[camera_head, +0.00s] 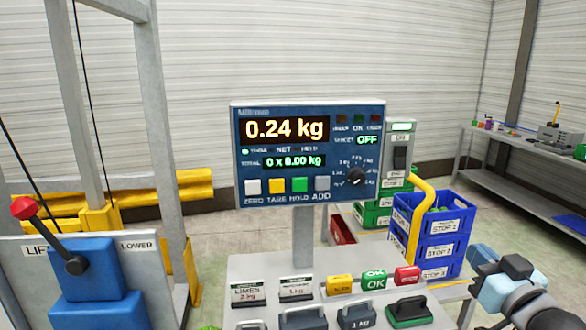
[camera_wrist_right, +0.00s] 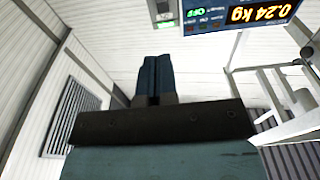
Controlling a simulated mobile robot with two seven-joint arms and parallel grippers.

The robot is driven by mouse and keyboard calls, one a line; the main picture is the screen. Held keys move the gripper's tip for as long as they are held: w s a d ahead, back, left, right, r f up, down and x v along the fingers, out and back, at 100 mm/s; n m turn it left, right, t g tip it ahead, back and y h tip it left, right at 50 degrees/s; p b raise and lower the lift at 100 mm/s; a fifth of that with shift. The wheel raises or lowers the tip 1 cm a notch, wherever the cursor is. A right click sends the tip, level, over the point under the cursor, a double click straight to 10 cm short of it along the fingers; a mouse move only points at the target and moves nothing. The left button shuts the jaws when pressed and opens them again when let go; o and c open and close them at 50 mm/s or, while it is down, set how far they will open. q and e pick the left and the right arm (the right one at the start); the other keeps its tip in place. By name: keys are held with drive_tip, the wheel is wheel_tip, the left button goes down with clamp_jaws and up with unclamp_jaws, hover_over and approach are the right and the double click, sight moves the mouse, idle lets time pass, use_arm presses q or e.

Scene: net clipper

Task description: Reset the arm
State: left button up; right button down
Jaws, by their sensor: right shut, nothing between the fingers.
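My right arm enters the head view at the lower right, and its gripper (camera_head: 477,256) is off to the right of the scale display, near the blue crates. In the right wrist view the two fingers (camera_wrist_right: 152,78) are together with nothing between them. The gripper touches nothing that I can see. The scale display (camera_head: 309,152) stands in the middle of the head view and reads 0.24 kg, with a green OFF. The display also shows upside down at the top of the right wrist view (camera_wrist_right: 240,14). My left gripper is not in view.
Below the display is a shelf with weights (camera_head: 357,314) and coloured blocks (camera_head: 374,279). Blue crates (camera_head: 436,235) are stacked at the right. A lever (camera_head: 52,240) with a red knob stands at the left. A workbench (camera_head: 530,150) is at the far right.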

wheel_tip(320, 180, down, 13)
drive_tip(key=a+g, duration=0.2)
drive_tip(key=g, duration=0.1)
drive_tip(key=s+a+f+n+g+y, duration=0.1)
drive_tip(key=s+a+f+g, duration=0.1)
drive_tip(key=s+a+f, duration=0.6)
drive_tip(key=s+a+f+g, duration=0.2)
drive_tip(key=s+f, duration=0.3)
drive_tip(key=f, duration=0.7)
drive_tip(key=s+a+f+n+g+y, duration=0.1)
drive_tip(key=s+a+f+g, duration=0.1)
drive_tip(key=s+a+f, duration=0.6)
use_arm(q)
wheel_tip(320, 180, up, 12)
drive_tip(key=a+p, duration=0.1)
drive_tip(key=p, duration=1.2)
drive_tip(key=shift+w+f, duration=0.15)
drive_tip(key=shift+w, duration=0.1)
use_arm(e)
drive_tip(key=w+d+r, duration=0.2)
drive_tip(key=d+r, duration=0.2)
drive_tip(key=r, duration=0.7)
drive_tip(key=shift+w+d+t, duration=0.15)
drive_tip(key=shift+d+t, duration=0.15)
drive_tip(key=shift+t, duration=0.1)
